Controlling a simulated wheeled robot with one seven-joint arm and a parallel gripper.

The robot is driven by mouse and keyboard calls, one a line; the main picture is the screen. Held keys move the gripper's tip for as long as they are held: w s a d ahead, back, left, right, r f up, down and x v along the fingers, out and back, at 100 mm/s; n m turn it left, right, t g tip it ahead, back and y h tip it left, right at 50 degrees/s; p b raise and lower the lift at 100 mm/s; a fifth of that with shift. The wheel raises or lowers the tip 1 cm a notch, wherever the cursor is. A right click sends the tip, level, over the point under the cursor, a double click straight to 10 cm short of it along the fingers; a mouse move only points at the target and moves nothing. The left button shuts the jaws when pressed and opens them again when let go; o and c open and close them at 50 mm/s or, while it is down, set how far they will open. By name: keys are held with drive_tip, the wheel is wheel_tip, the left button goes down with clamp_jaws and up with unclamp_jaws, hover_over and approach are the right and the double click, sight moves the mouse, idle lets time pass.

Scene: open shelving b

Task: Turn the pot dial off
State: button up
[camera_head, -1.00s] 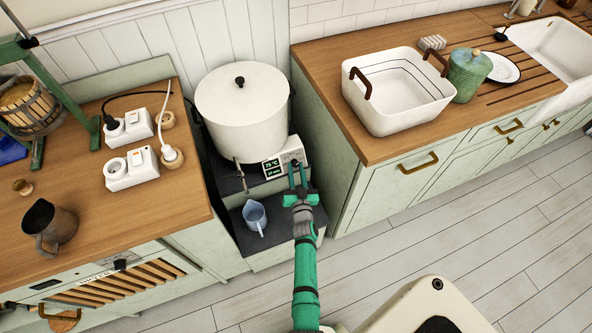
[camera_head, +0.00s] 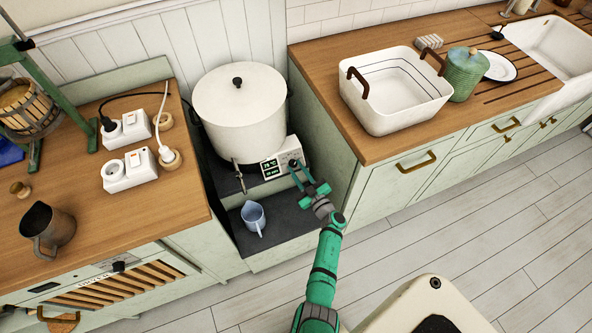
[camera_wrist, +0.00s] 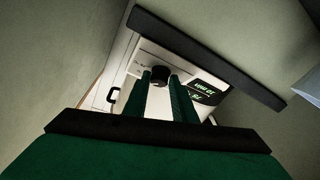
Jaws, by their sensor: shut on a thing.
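The large white lidded pot (camera_head: 240,112) stands on a dark step between the two counters. Its control panel (camera_head: 283,158) has green lit displays and faces the front. In the wrist view the panel (camera_wrist: 190,68) shows a black round dial (camera_wrist: 160,75) beside the displays. My gripper (camera_head: 297,172) reaches the right part of the panel from the front right. In the wrist view my green fingers (camera_wrist: 167,85) reach up to the dial, one on each side, shut on it. The dial is hidden by my gripper in the head view.
A blue measuring jug (camera_head: 253,217) stands on the lower step, left of my arm. A tap (camera_head: 238,178) sticks out from the pot's front. The counter side (camera_head: 335,175) rises close on the right. The floor in front is clear.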

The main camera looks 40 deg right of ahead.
drive_tip(key=shift+d+n+y, duration=0.2)
drive_tip(key=shift+n+y, duration=0.45)
drive_tip(key=shift+n, duration=0.4)
drive_tip(key=shift+d+n+y, duration=0.15)
drive_tip(key=shift+n+y, duration=0.5)
drive_tip(key=shift+n, duration=0.4)
drive_tip(key=o, duration=0.7)
drive_tip(key=shift+o, duration=0.2)
drive_tip(key=shift+r, duration=0.1)
